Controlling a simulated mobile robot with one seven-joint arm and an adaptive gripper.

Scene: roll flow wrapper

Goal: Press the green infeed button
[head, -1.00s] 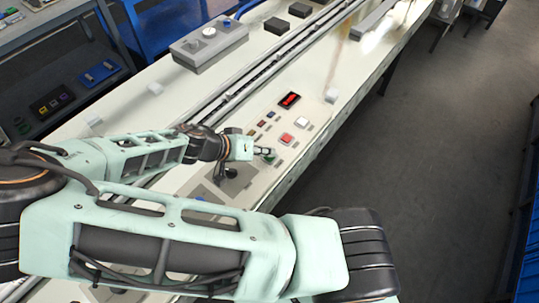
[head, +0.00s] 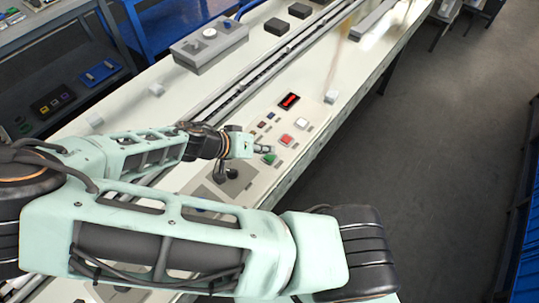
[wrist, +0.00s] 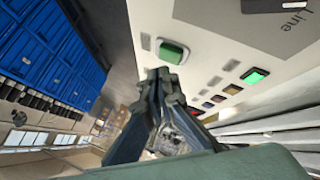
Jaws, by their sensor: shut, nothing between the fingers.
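My gripper (head: 264,149) is shut and empty, low over the control panel on the white machine bed. A large green button (head: 269,159) sits just in front of the fingertips in the head view. In the wrist view this green button (wrist: 172,51) shows just beyond the shut fingertips (wrist: 161,73). I cannot tell whether they touch it. A smaller lit green button (wrist: 254,76) is farther right on the panel in the wrist view. Labels by the buttons are unreadable, so I cannot tell which green button is the infeed one.
A red button (head: 286,140), a white button (head: 301,123) and a red-lit display (head: 289,101) line the panel beyond the gripper. Several small buttons sit left of them. A dark knob or joystick (head: 231,172) stands close below the gripper. Floor (head: 430,130) is clear on the right.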

